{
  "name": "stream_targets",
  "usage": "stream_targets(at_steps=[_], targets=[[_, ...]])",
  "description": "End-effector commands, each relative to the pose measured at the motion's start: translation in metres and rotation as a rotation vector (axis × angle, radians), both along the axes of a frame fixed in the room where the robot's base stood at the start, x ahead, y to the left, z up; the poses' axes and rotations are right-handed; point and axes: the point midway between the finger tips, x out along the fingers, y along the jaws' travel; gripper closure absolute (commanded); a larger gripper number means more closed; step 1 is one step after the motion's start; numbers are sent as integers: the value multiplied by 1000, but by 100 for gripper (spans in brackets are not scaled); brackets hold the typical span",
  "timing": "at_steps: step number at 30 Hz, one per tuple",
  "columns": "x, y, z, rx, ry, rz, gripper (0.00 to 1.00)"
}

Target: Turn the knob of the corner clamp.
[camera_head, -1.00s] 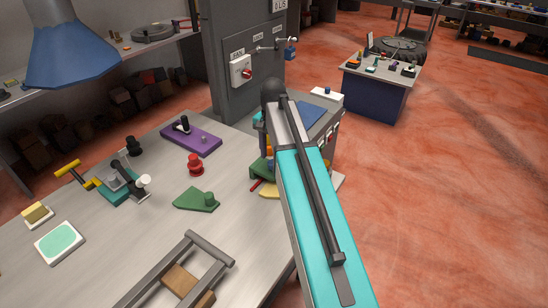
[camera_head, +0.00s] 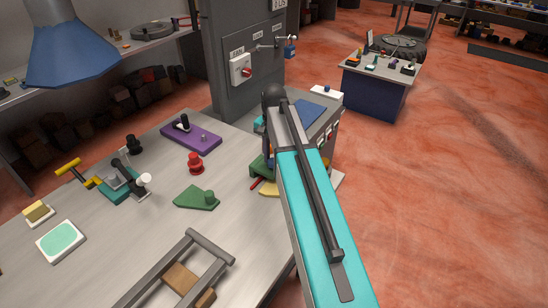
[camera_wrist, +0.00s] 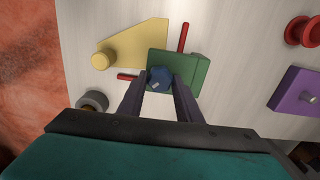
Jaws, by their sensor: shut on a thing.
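The corner clamp (camera_wrist: 193,72) is a green block with red bars and a blue knob (camera_wrist: 159,77) on top. It lies on the grey bench in the wrist view. My gripper (camera_wrist: 161,84) is shut on the blue knob, one dark finger on each side. A pale mark shows on the knob's top. In the head view only the left edge of the green clamp (camera_head: 259,167) shows. My teal arm hides the knob and my fingers there.
A yellow plate with a round knob (camera_wrist: 137,45) lies left of the clamp. A purple plate (camera_wrist: 296,92) and a red spool (camera_wrist: 294,30) stand to its right. A grey ring-shaped part (camera_wrist: 92,99) is near the left finger. The bench edge is at left.

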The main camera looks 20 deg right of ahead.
Motion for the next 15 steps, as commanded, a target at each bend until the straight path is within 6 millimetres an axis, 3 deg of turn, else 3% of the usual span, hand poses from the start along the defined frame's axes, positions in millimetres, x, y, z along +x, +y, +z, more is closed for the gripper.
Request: stream_targets(at_steps=[15], targets=[[2, 2, 1, -11, -5, 126, 91]])
